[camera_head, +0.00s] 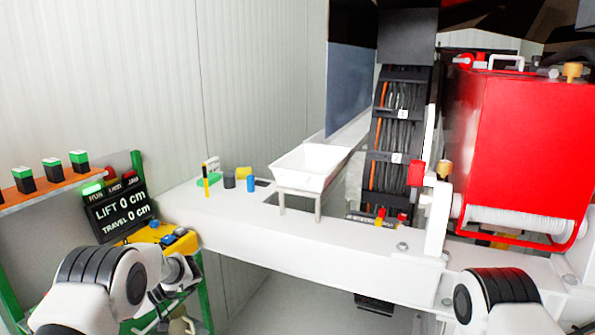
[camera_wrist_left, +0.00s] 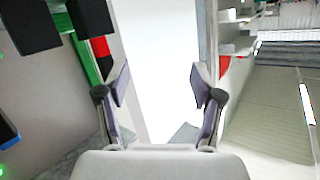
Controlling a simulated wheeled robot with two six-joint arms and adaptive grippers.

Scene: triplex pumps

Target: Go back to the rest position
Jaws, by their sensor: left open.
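My left gripper (camera_wrist_left: 160,88) is open in the left wrist view, with its two fingers apart and nothing between them. Beyond the fingers is a bright white surface (camera_wrist_left: 160,35). In the head view my left arm (camera_head: 105,280) is bent at the lower left, in front of the display panel; its fingers are not clearly seen there. My right arm (camera_head: 500,300) shows only as a white and black joint at the lower right edge. My right gripper is out of the frame.
A white beam (camera_head: 300,245) carries a white tray (camera_head: 300,168) and small yellow, grey and blue parts. A display panel (camera_head: 120,208) reads LIFT 0 cm, TRAVEL 0 cm. An orange shelf (camera_head: 55,190) holds green-topped blocks. A red tank (camera_head: 520,140) stands right.

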